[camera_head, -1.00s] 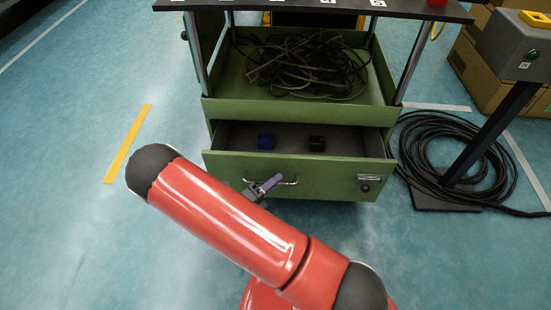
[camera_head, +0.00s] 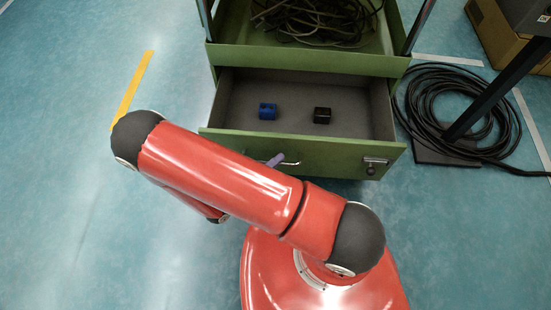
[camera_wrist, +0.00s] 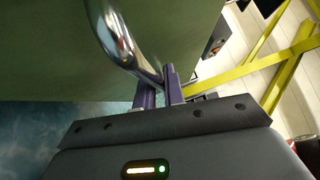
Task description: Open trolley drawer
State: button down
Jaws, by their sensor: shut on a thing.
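The green trolley drawer (camera_head: 330,153) stands pulled out from the trolley in the head view, its grey inside showing. Its metal handle (camera_wrist: 118,42) fills the upper middle of the wrist view. My gripper (camera_wrist: 160,82) has its purple fingers shut on the handle; in the head view only a purple fingertip (camera_head: 276,160) shows at the drawer front, beside the handle, and my red arm hides the rest. A lock (camera_head: 376,163) sits at the right of the drawer front.
A blue block (camera_head: 267,111) and a black block (camera_head: 322,116) lie apart in the drawer. Tangled cables (camera_head: 315,20) fill the trolley's upper tray (camera_head: 300,58). A coiled black cable (camera_head: 502,135) and a post base (camera_head: 445,152) lie on the right.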

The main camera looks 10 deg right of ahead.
jog(key=c, duration=1.5)
grip_release()
jog(key=v, duration=0.8)
jog(key=shift+w, duration=0.1)
